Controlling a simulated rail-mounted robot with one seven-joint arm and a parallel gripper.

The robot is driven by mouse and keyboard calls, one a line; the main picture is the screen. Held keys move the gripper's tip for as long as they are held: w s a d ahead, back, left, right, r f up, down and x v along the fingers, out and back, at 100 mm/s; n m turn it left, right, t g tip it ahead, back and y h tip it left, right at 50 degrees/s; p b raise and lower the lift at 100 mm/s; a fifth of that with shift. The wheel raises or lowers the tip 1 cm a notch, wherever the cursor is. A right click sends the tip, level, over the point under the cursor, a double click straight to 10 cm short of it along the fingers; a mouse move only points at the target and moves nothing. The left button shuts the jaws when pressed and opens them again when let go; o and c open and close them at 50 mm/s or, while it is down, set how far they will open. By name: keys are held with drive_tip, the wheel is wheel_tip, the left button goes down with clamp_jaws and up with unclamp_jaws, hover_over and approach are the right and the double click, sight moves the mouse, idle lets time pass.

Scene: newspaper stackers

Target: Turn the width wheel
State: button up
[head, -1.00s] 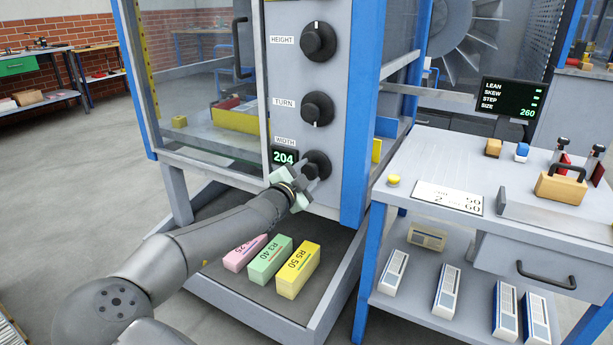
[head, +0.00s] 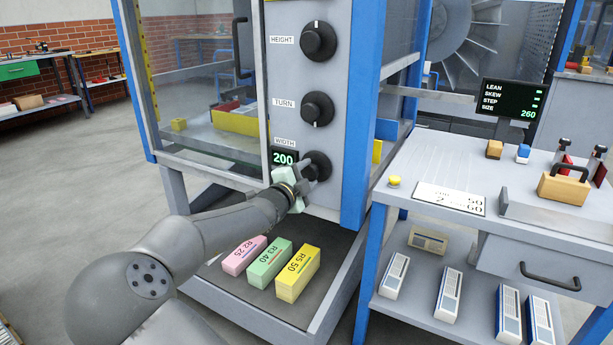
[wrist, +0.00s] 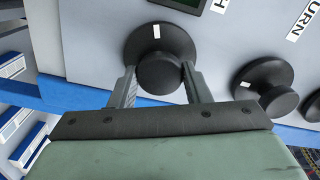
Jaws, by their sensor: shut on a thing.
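The width wheel (head: 316,166) is a round black knob with a white mark, the lowest of three on the grey panel. A small display (head: 284,158) beside it reads 200 in green. My gripper (head: 306,178) is shut on the wheel. In the wrist view, the wheel (wrist: 160,56) sits between my two fingers (wrist: 160,84), one on each side of its raised middle, and its white mark shows near the top. In the head view my gripper partly covers the wheel.
The turn wheel (head: 316,109) and height wheel (head: 318,41) are above. Pink (head: 244,255), green (head: 269,262) and yellow (head: 298,273) blocks lie on the tray below. A table (head: 420,152) stands to the right with a card (head: 450,198) and a size screen (head: 514,104).

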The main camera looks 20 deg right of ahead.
drive_tip(key=o, duration=1)
drive_tip(key=shift+a, duration=0.1)
drive_tip(key=shift+p+v, duration=2.7)
drive_tip(key=shift+v, duration=5.95)
